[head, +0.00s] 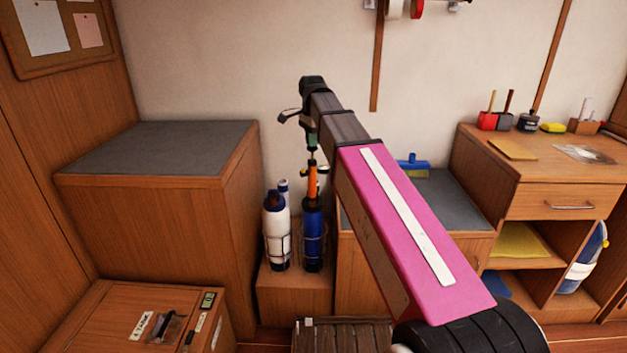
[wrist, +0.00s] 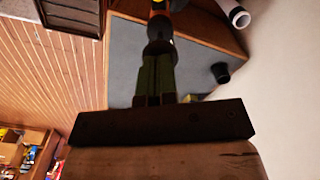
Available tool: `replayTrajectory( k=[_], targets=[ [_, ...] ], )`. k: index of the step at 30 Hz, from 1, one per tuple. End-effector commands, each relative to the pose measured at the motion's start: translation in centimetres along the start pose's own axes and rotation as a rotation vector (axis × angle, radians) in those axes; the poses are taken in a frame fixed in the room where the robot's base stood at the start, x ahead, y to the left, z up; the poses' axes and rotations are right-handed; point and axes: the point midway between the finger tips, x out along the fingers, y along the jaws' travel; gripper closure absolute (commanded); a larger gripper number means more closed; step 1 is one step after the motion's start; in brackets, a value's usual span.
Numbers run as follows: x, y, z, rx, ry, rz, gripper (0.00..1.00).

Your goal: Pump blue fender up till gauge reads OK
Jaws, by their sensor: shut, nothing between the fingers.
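The blue fender (head: 313,238) stands upright in a wire holder on a low wooden ledge. An orange upright part, apparently the pump (head: 313,182), rises from its top, with small yellow and red bits beside it. My gripper (head: 312,145) points down just above the orange part, its green fingers together and empty. In the wrist view the shut fingers (wrist: 157,75) meet a dark rounded part, with a bit of orange-yellow beyond it. I cannot tell whether they touch the pump. No gauge reading can be made out.
A white fender (head: 276,232) stands close to the left of the blue one. A tall grey-topped cabinet (head: 165,150) is at left, and a lower grey-topped bench (head: 445,200) is at right, partly behind my arm. A slatted crate (head: 342,335) sits on the floor in front.

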Motion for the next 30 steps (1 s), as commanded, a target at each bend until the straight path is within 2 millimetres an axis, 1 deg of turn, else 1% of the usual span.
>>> replayTrajectory(
  k=[16,23,30],
  targets=[
    [2.8,0.0,0.0,0.0,0.0,0.0,1.0],
    [2.0,0.0,0.0,0.0,0.0,0.0,1.0],
    [0.0,-0.1,0.0,0.0,0.0,-0.001,1.0]
  ],
)
